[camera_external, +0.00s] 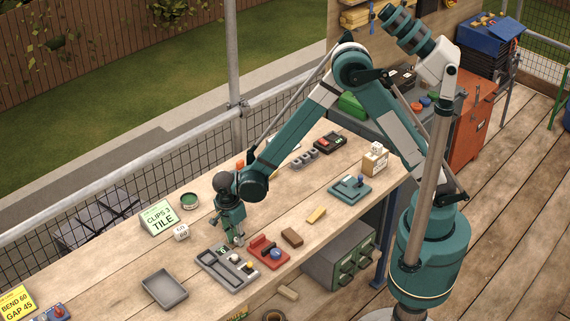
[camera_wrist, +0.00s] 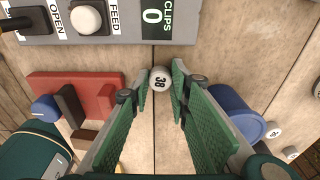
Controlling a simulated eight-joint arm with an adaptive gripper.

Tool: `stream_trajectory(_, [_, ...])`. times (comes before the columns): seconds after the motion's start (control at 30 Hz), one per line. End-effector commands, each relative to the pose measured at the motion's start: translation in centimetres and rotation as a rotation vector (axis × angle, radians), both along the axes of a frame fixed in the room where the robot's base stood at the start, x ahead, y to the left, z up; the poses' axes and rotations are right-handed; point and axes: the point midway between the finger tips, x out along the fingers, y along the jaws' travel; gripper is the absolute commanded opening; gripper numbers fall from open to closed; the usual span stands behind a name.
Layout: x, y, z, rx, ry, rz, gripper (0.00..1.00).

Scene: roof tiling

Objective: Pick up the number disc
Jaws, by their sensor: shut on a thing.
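The number disc (camera_wrist: 160,79) is small, round and white with a black 38 on it. In the wrist view it sits between the tips of my gripper's green fingers (camera_wrist: 160,88), which are shut on it. In the external view my gripper (camera_external: 236,240) points down low over the table, beside the grey clip device and left of the red tool. The disc is too small and too covered there to make out clearly. I cannot tell whether it is touching the table.
The grey clip device (camera_wrist: 120,30), with OPEN and FEED controls and a 0 display, lies close by. A red tool (camera_wrist: 92,88) with a blue knob is beside it. A grey tray (camera_external: 164,288), a brown block (camera_external: 292,237) and a CLIPS sign (camera_external: 158,217) stand around.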

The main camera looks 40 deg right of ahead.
Motion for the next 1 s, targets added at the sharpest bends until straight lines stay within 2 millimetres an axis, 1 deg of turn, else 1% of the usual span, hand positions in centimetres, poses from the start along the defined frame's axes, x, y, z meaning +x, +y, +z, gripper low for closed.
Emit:
stream_trajectory(0.17, [0.0,0.0,0.2,0.0,0.0,0.0,0.13])
stream_trajectory(0.37, [0.0,0.0,1.4,0.0,0.0,0.0,0.13])
stream_trajectory(0.57, [0.0,0.0,3.6,0.0,0.0,0.0,0.13])
stream_trajectory(0.8, [0.0,0.0,6.9,0.0,0.0,0.0,0.13])
stream_trajectory(1.0, [0.0,0.0,9.0,0.0,0.0,0.0,0.13])
